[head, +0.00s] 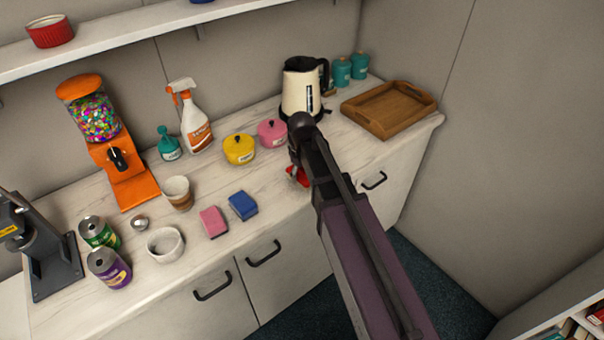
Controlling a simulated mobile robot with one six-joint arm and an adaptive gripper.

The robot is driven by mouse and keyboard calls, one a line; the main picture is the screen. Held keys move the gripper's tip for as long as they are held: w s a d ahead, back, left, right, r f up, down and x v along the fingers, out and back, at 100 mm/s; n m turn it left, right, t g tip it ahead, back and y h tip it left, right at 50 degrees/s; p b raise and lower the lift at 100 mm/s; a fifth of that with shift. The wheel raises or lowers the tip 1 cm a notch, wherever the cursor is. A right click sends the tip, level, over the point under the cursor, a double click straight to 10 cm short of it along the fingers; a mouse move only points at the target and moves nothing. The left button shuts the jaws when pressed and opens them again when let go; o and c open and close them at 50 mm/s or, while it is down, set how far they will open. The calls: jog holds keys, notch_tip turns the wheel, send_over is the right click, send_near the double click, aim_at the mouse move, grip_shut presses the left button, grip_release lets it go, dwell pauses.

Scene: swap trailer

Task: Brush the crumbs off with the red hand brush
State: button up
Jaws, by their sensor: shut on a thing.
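My arm reaches in from the lower right to the counter (110,206). My gripper (294,163) is at its far end, pointing down and mostly hidden behind the arm's dark wrist. It is shut on the red hand brush (298,178), of which only a small red part shows beside the arm, low over or on the counter near its front edge. I cannot tell whether the brush touches the counter. I can make out no crumbs; the arm covers part of the surface there.
A blue sponge (243,205) and a pink sponge (213,221) lie left of the brush. A pink pot (272,133), a yellow pot (239,149) and a kettle (300,90) stand behind. A wooden tray (388,128) sits at the right end. Cans and cups stand farther left.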

aim_at(282, 193)
jog(key=shift+s+a+f, duration=0.1)
jog(key=shift+s+a, duration=0.5)
jog(key=shift+a, duration=0.2)
jog(key=shift+s+a, duration=0.6)
jog(key=shift+a, duration=0.2)
jog(key=shift+s+a, duration=0.6)
jog(key=shift+a, duration=0.25)
jog(key=shift+s+a, duration=0.55)
jog(key=shift+a, duration=0.25)
jog(key=shift+f, duration=0.1)
jog(key=shift+c, duration=0.3)
jog(key=shift+d, duration=0.15)
